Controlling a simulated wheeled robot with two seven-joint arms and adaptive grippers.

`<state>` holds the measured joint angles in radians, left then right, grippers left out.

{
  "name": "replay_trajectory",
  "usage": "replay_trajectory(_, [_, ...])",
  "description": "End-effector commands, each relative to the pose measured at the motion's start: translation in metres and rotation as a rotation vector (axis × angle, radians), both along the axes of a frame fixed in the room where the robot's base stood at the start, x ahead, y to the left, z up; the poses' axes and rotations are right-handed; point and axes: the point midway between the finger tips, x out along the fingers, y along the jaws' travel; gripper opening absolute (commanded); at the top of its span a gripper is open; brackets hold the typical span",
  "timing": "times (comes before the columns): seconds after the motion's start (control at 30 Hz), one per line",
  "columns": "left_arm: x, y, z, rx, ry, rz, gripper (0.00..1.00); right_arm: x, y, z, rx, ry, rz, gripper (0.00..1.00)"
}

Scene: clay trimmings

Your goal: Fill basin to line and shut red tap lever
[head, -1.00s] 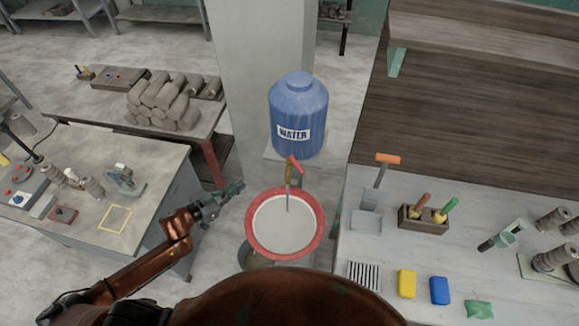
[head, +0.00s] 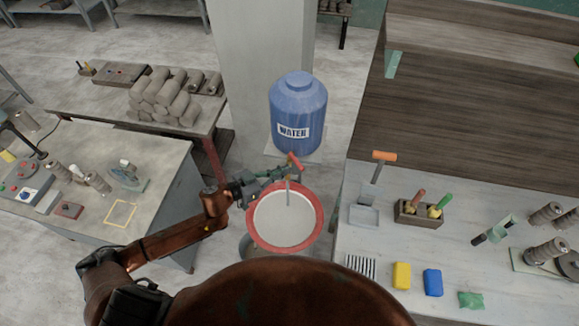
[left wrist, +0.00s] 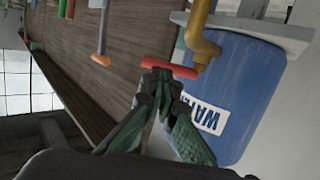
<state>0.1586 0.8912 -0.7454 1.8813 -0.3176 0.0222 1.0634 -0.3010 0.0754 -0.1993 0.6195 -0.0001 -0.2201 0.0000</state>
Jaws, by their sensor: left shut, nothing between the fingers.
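The blue water barrel (head: 298,100) stands on a shelf by the pillar, with a brass tap (left wrist: 203,38) at its base. The red tap lever (head: 294,161) sits above the basin. It also shows in the left wrist view (left wrist: 168,67). The red-rimmed basin (head: 319,218) is below the tap, and a thin grey stream runs down into its pale contents. I cannot make out a fill line. My left gripper (head: 284,172) is shut and empty, its fingertips right at the lever; it also shows in the left wrist view (left wrist: 160,78). I cannot tell if they touch. My right gripper is out of view.
A grey worktable (head: 370,247) with a tool holder (head: 418,213), a yellow block (head: 401,275) and a blue block (head: 433,282) is on the right. A left table (head: 150,205) holds spools and a control box. Clay logs (head: 165,95) are stacked behind it.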

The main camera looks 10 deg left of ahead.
Motion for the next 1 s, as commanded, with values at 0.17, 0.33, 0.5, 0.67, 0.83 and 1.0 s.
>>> replay_trajectory(0.17, [0.015, -0.014, -0.003, -0.001, 0.001, 0.000, 0.00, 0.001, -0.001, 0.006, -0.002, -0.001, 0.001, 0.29])
replay_trajectory(0.33, [0.019, -0.019, -0.005, 0.000, 0.001, 0.000, 0.00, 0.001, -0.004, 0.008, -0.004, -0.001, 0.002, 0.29])
replay_trajectory(0.5, [0.019, -0.019, -0.006, 0.000, 0.001, 0.000, 0.00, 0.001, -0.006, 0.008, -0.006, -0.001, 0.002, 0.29])
replay_trajectory(0.67, [0.019, -0.019, -0.006, -0.001, 0.001, 0.001, 0.00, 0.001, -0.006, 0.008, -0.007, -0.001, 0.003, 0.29])
replay_trajectory(0.83, [0.020, -0.026, -0.005, -0.002, 0.001, 0.015, 0.00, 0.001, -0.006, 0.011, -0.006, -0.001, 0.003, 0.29])
replay_trajectory(1.0, [0.021, -0.035, -0.004, -0.002, 0.001, 0.035, 0.00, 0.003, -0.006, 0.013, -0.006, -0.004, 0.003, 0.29])
